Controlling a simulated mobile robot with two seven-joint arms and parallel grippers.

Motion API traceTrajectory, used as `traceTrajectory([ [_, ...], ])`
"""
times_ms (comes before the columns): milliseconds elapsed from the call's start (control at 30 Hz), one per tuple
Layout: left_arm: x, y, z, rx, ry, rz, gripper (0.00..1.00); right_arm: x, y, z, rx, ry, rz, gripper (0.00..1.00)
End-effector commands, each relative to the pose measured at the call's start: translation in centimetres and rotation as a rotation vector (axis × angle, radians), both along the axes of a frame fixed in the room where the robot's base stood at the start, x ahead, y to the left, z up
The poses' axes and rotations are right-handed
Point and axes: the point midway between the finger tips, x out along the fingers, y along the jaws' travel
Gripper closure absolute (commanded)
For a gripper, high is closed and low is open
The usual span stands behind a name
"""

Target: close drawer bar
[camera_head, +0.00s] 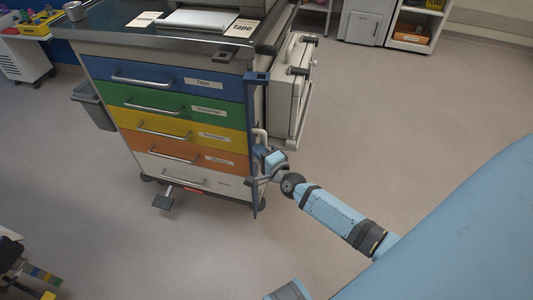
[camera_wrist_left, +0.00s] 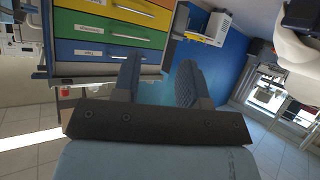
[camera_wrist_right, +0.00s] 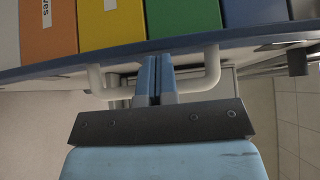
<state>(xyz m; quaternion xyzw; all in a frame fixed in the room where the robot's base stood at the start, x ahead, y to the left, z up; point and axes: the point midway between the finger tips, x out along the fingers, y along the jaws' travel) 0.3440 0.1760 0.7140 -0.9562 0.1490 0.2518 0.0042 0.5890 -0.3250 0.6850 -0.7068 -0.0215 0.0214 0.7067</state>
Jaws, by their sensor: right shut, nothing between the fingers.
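The drawer bar (camera_head: 254,112) is a dark blue upright strip at the right edge of the drawer cart's front. My right gripper (camera_head: 266,165) is at the lower part of the bar. In the right wrist view its two blue fingers (camera_wrist_right: 155,60) are together and empty, between the handle's ends, with the tips by the bar; contact is unclear. My left gripper (camera_wrist_left: 155,60) is open and empty, apart from the cart.
The cart has blue (camera_head: 165,77), green, yellow, orange and white (camera_head: 170,172) drawers, which look shut. A pale case (camera_head: 292,95) hangs on its right side. A grey bin (camera_head: 93,104) hangs on its left.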

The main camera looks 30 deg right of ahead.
Motion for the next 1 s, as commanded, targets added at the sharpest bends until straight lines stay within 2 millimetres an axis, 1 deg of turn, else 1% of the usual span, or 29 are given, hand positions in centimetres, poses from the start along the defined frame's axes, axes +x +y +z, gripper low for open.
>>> traceTrajectory([
  [133, 0.01, 0.09, -0.04, 0.001, 0.0, 0.0, 0.61, 0.46, 0.04, -0.03, 0.0, 0.001, 0.0, 1.0],
  [433, -0.04, 0.13, -0.01, 0.002, 0.001, 0.0, 0.61, 0.44, 0.07, 0.01, 0.0, 0.001, -0.001, 1.0],
  [667, -0.1, 0.18, 0.69, 0.008, 0.005, 0.001, 0.61, 0.66, 0.34, 0.33, 0.004, -0.003, -0.04, 1.0],
  [867, -0.3, 0.33, -0.17, 0.019, 0.023, 0.001, 0.61, 0.77, 0.42, 0.18, 0.001, -0.003, -0.063, 1.0],
  [1000, -0.3, 0.43, 0.14, 0.023, 0.024, 0.002, 0.61, 0.85, 0.63, 0.27, 0.002, -0.004, -0.08, 1.0],
])
